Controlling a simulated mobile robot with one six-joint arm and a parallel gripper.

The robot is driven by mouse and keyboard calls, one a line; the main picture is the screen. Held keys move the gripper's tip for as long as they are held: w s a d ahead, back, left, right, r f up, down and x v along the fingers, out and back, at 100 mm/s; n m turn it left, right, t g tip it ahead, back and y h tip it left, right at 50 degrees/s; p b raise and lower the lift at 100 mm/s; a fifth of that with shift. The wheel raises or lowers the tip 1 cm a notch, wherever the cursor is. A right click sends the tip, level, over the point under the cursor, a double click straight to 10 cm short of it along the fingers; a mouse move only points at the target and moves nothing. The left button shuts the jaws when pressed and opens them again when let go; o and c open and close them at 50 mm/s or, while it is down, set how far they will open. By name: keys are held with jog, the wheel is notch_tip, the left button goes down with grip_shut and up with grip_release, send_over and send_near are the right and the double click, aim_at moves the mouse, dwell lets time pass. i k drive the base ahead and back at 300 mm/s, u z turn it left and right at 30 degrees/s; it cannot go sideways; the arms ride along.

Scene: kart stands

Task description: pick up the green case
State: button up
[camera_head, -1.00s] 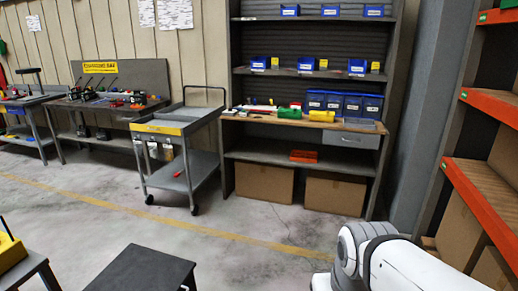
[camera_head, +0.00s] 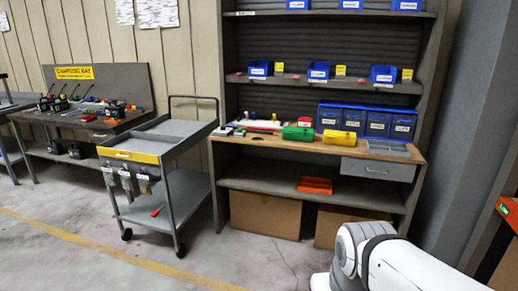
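The green case (camera_head: 298,133) lies on the wooden top of the workbench (camera_head: 240,140), a little left of the yellow case (camera_head: 338,137). Part of my white arm shows at the lower right of the view. My gripper is outside the view, so its state does not show.
A grey cart (camera_head: 168,198) with a yellow drawer stands left of the bench. An orange tray (camera_head: 315,185) is on the lower shelf, above cardboard boxes (camera_head: 266,214). Shelf uprights stand at the right. The floor before the bench is clear.

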aim_at(296, 137)
jog(key=z, duration=0.05)
jog(key=i, duration=3.85)
jog(key=z, duration=0.55)
